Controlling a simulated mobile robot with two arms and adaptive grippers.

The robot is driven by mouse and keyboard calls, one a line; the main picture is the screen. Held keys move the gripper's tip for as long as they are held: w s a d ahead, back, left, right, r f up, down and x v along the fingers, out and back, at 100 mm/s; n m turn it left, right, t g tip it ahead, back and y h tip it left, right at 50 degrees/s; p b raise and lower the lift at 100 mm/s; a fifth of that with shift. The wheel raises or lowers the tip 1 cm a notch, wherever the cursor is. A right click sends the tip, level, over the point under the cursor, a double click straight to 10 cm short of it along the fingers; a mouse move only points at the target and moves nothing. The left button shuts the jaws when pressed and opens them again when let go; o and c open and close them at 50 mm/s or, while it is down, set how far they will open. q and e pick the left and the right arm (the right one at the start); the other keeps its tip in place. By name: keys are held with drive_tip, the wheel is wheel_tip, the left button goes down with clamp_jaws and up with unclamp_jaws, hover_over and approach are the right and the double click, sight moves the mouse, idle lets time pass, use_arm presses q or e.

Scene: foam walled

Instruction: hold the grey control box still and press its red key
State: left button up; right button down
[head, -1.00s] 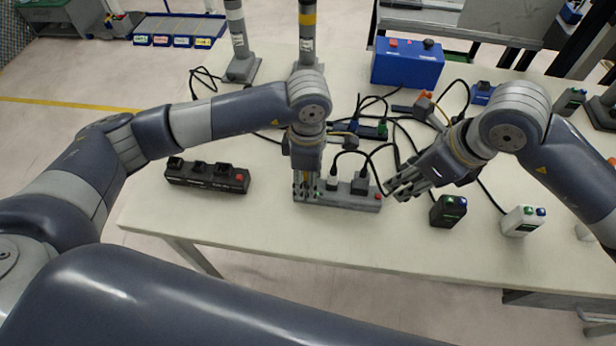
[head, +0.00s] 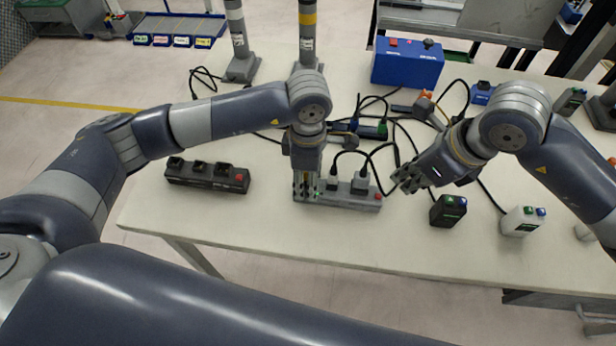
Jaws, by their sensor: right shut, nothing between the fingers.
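A black power strip (head: 206,177) with its own red switch lies to the left. A black box (head: 449,210) and a white box (head: 523,221) stand to the right. Loose cables (head: 399,150) and a blue box (head: 407,63) are behind. The table's front strip (head: 400,245) is clear.

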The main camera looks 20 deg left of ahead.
sight(380, 195)
idle(0.7)
drive_tip(key=shift+w+a+r+m+t+y, duration=0.15)
drive_tip(key=shift+w+a+r+m+y, duration=0.3)
drive_tip(key=shift+m+y, duration=0.6)
drive_tip(key=shift+w+a+r+m+t+y, duration=0.1)
drive_tip(key=shift+w+a+r+m+y, duration=0.2)
drive_tip(key=shift+w+a+m+y, duration=0.7)
drive_tip(key=shift+w+a+r+m+t+y, duration=0.15)
drive_tip(key=shift+r+m+y, duration=0.4)
drive_tip(key=shift+m, duration=0.9)
drive_tip(key=shift+s+f, duration=0.15)
drive_tip(key=shift+f, duration=0.15)
drive_tip(key=shift+f, duration=4.3)
drive_tip(key=shift+f, duration=0.1)
drive_tip(key=shift+f, duration=0.3)
